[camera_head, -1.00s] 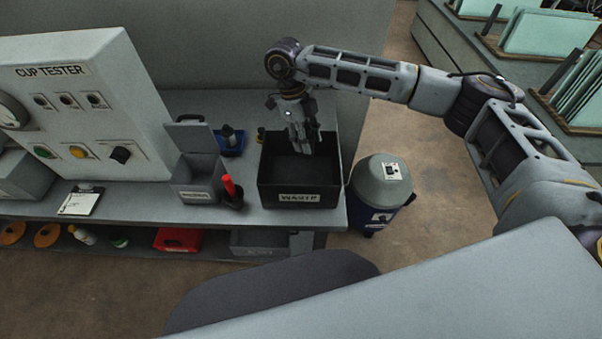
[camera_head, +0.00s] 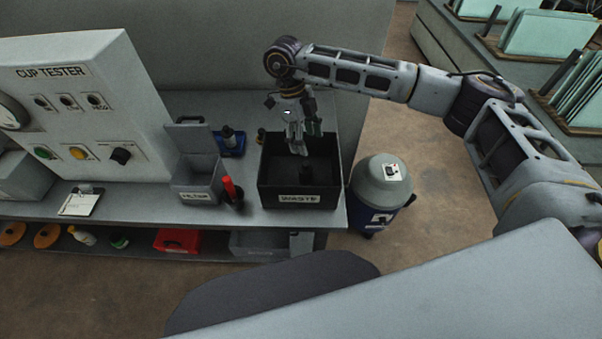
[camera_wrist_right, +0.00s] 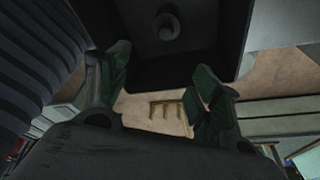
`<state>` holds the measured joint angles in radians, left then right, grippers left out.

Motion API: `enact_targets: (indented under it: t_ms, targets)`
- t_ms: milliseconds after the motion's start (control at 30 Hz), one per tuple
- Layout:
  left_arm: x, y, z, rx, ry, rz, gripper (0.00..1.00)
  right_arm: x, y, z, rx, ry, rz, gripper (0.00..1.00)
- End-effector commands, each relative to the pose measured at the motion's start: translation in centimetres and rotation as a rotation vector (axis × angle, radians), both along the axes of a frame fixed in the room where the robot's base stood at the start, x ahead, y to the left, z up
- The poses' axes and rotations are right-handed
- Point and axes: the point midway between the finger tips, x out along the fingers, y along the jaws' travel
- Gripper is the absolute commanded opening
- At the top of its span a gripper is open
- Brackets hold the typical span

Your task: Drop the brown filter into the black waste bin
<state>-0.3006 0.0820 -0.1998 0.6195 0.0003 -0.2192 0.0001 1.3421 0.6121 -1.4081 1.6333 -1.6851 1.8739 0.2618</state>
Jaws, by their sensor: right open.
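The black waste bin (camera_head: 299,199), labelled WASTE, stands at the right end of the bench. My right gripper (camera_head: 304,143) hangs over the bin, fingers down, open and empty. A small dark object (camera_head: 306,173), apparently the filter, is inside the bin below the fingers; its brown colour is not clear here. In the right wrist view the open fingers (camera_wrist_right: 163,82) are spread apart, and a round piece with a knob (camera_wrist_right: 167,28) shows on the dark bin floor (camera_wrist_right: 205,42), clear of them. My left gripper is not in view.
The cup tester (camera_head: 75,110) stands further left. A round grey-and-blue canister (camera_head: 382,188) is on the floor to the right.

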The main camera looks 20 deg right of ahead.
Motion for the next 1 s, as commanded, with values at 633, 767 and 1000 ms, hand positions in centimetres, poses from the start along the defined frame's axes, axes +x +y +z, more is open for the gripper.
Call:
enact_targets:
  t_ms: [633, 767, 1000]
  targets:
    - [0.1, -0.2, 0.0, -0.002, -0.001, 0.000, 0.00, 1.7, 1.6, 8.4, 0.000, -0.003, 0.001, 0.64]
    - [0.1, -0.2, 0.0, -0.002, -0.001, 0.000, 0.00, 2.0, 1.8, 9.5, 0.000, -0.002, -0.001, 0.64]
    - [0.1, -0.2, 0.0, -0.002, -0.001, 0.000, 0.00, 2.2, 2.1, 10.8, 0.000, -0.001, 0.000, 0.64]
